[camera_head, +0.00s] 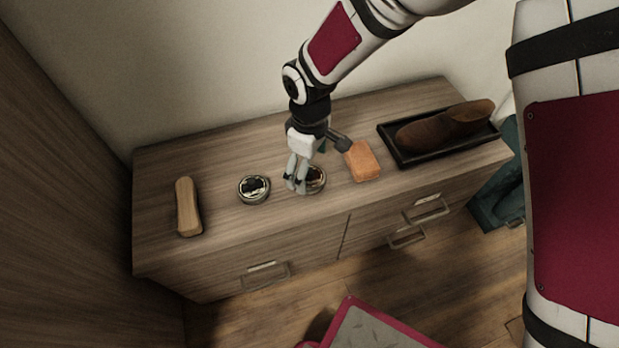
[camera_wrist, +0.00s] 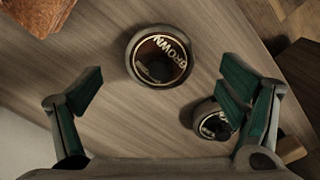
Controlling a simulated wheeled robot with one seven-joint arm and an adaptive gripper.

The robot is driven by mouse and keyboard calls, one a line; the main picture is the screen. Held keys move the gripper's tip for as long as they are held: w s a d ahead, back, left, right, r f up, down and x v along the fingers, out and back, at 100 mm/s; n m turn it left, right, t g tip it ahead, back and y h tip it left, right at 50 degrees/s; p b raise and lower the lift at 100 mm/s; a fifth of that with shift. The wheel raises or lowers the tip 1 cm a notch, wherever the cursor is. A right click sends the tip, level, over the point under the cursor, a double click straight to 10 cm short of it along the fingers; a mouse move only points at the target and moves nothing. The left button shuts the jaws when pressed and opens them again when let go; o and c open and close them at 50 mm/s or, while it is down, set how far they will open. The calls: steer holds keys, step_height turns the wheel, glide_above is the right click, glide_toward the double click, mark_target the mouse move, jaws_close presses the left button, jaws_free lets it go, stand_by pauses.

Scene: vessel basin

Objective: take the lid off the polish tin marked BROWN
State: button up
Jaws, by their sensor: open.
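The tin marked BROWN (camera_wrist: 160,56) stands on the cabinet top with its lid on, the lettering readable in the wrist view. In the head view this tin (camera_head: 315,180) is partly hidden behind my gripper (camera_head: 296,184). In the wrist view my gripper (camera_wrist: 165,100) is open and empty, its green-padded fingers spread wide, with the BROWN tin just beyond the gap between them. A second round tin (camera_head: 254,189) sits to the left in the head view; in the wrist view it (camera_wrist: 213,122) is partly covered by the right finger, and its label is unreadable.
An orange-brown block (camera_head: 362,161) lies right of the BROWN tin. A dark tray (camera_head: 398,158) holds a brown shoe (camera_head: 445,126). A wooden brush (camera_head: 188,206) lies far left. The wooden cabinet top (camera_head: 225,220) has clear room around the tins; a wall stands behind.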

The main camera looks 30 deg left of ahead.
step_height(320, 180, down, 3)
steer(key=shift+r+b, duration=0.2)
steer(key=shift+b, duration=0.15)
steer(key=shift+r, duration=0.1)
steer(key=shift+c, duration=0.5)
steer(key=c, duration=0.9)
steer(key=shift+r, duration=0.1)
